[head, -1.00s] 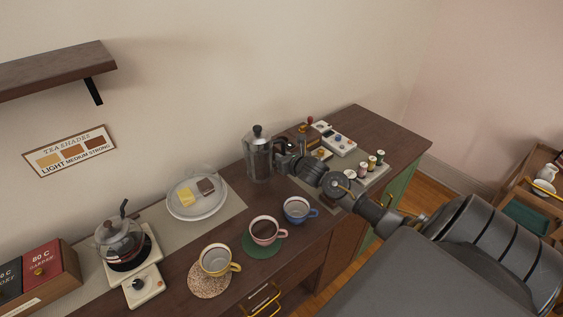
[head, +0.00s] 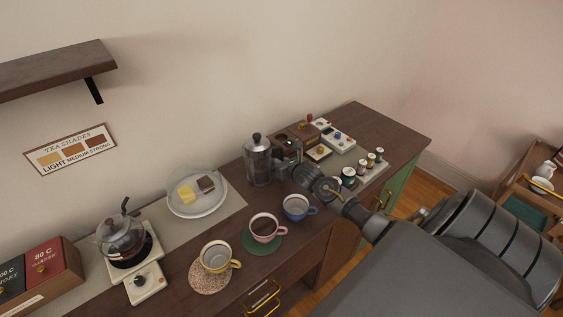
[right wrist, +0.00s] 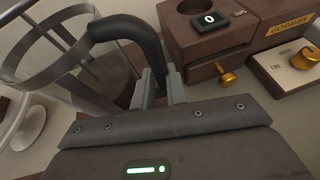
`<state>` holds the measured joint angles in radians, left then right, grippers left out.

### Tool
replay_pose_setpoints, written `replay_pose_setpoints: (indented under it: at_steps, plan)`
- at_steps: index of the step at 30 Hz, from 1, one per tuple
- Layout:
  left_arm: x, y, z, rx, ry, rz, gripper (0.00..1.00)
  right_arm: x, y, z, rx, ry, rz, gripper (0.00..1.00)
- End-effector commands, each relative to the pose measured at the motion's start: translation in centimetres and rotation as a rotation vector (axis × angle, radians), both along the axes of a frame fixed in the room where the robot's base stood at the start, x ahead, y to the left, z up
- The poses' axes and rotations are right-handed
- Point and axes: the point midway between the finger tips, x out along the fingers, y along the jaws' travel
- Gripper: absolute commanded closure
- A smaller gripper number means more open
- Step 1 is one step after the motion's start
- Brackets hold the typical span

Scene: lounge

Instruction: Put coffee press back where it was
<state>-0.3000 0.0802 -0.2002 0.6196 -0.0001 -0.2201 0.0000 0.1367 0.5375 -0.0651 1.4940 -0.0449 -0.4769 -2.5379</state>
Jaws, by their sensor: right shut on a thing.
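The coffee press (head: 257,163) is a clear glass jug with a metal frame and a dark lid knob. It is upright at the back of the wooden counter (head: 365,122), near the wall; I cannot tell whether its base touches the counter. My right gripper (head: 284,153) is at its right side, shut on its dark handle. In the right wrist view the curved black handle (right wrist: 127,35) runs down between the fingertips (right wrist: 157,88), and the glass body (right wrist: 65,70) is at left. My left gripper is not in view.
A brown wooden box device (head: 296,132) stands close to the right of the press, beside a white control panel (head: 337,138) and several small spools (head: 362,166). Cups (head: 298,207) stand in front, and a plate with a glass cover (head: 197,196) is at left.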

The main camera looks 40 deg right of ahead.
Motion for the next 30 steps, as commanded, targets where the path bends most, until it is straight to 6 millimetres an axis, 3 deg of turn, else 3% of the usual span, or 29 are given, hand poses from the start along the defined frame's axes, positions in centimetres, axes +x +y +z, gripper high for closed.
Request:
replay_pose_setpoints:
  at_steps: [2,3,7,19,30]
  plan:
    - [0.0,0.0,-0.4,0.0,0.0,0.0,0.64,0.1,0.0,-0.2,0.0,-0.005,0.0,1.0]
    - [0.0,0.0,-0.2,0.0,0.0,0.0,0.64,0.0,0.0,-0.2,0.0,0.0,0.0,0.81]
    - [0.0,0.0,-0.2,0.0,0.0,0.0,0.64,0.0,0.0,-0.2,0.0,0.0,0.0,0.64]
    - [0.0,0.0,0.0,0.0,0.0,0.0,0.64,-0.4,0.0,0.2,-0.002,0.0,0.001,0.64]
    - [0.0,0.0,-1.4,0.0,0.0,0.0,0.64,-6.7,1.4,2.5,-0.003,0.002,0.005,0.64]
